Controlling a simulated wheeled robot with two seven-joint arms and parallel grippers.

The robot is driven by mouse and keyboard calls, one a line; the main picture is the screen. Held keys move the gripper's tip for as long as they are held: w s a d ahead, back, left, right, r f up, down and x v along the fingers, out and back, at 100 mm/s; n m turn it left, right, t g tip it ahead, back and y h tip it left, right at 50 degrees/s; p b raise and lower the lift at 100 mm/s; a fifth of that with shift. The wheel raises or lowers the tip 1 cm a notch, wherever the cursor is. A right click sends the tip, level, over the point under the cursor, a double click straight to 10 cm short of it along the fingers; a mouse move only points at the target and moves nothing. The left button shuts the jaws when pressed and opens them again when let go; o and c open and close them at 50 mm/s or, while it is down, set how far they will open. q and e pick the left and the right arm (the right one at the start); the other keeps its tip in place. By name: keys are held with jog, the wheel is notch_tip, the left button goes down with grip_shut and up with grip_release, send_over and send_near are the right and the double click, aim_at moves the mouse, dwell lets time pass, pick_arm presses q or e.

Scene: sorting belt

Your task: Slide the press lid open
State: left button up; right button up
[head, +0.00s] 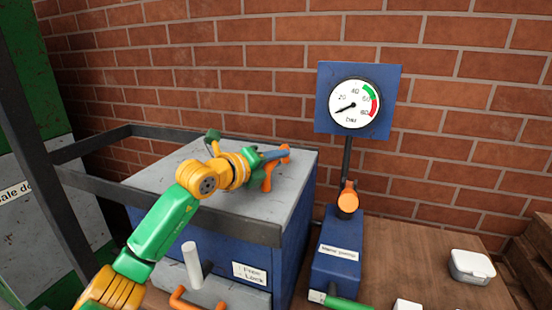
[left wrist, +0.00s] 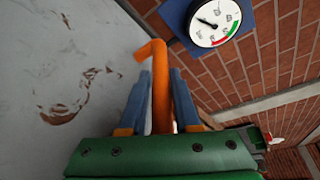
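The press is a blue box with a grey, worn lid (head: 160,178) on top, in the middle of the head view. An orange bent handle (head: 283,153) stands at the lid's right side. It also shows in the left wrist view (left wrist: 158,62), rising between the fingers. My left gripper (head: 268,160) reaches over the lid from the left. Its blue fingers (left wrist: 160,85) lie close on both sides of the handle and look shut on it. The lid surface shows scuffed at left in the wrist view. My right gripper is not in view.
A white lever (head: 192,265) beside a Free/Lock label (head: 250,273) is on the press front. A dark rail (head: 95,143) runs at left. A blue pump (head: 336,262) with an orange knob stands right, below a gauge (head: 354,103). A white box (head: 471,266) lies on the wooden bench.

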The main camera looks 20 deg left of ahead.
pick_arm(q)
grip_shut()
dwell(1.1)
